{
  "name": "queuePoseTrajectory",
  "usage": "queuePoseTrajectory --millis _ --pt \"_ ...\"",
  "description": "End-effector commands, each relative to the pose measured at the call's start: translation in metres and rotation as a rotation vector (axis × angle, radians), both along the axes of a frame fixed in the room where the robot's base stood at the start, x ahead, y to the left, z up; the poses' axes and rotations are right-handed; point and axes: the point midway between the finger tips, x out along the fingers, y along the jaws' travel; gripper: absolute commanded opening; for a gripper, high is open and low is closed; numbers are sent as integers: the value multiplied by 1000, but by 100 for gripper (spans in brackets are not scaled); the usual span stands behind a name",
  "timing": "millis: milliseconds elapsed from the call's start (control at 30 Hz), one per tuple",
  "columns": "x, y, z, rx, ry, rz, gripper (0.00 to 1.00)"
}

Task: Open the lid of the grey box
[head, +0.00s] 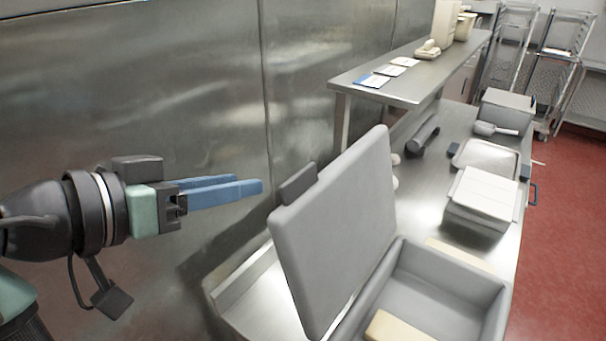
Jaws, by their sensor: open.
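The grey box (449,285) stands on the metal counter at the bottom right of the head view. Its lid (338,226) stands raised, tilted up along the left side of the box, with a dark handle (298,183) on its left edge. The inside of the box is in view, and a tan block (398,327) shows at its near end. My gripper (240,188) is left of the lid, near the handle's height in the picture. Its blue fingers point right, are empty, and appear apart from the lid.
Further along the counter (425,208) are a white-lidded container (484,196), a metal tray (486,158) and another grey box (507,108). A raised shelf (418,78) holds cards and a beige device. A metal wall (150,90) stands behind my arm. Red floor (563,230) is clear at right.

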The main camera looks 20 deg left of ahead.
Motion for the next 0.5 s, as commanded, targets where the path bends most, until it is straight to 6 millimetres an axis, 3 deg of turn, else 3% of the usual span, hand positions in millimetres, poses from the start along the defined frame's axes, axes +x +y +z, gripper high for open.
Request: queuePoseTrajectory --millis 167,500 --pt "3 -3 -7 -5 18 -21 42" --pt "59 -31 -29 -6 18 -20 42"
